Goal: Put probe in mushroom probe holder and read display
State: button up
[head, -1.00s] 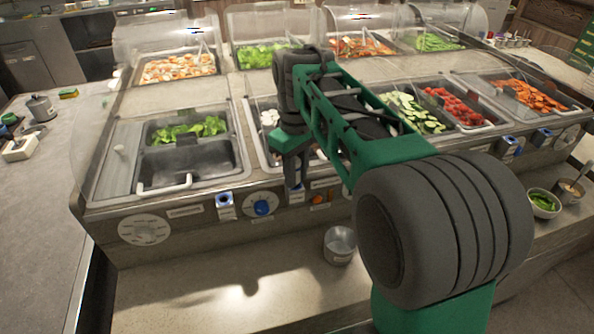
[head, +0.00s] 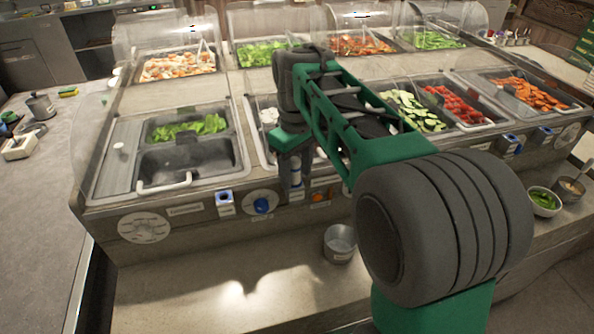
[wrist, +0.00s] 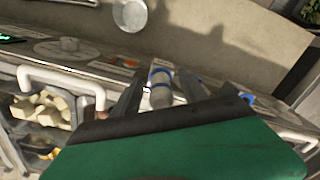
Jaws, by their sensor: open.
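My gripper (head: 294,180) is open at the front panel, below the well with white mushroom-like pieces (head: 269,117). In the wrist view its two dark fingers (wrist: 160,95) stand apart on either side of a grey cylinder with a blue band, which looks like the probe (wrist: 160,88). The probe seems to sit upright in a blue-rimmed holder at the panel, but its lower end is hidden. A display with green lit marks (wrist: 8,39) shows at the left edge of the wrist view, too cut off to read. The white pieces also show there (wrist: 40,108).
A blue holder (head: 224,199) and a blue knob (head: 262,206) are on the panel left of my gripper. A metal cup (head: 340,243) stands on the ledge below. White well handles (wrist: 60,84) are close to the fingers. The ledge at front left is clear.

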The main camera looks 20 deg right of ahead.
notch_tip(320, 180, up, 8)
jog(key=shift+f, duration=0.1)
dwell(0.4)
dwell(1.3)
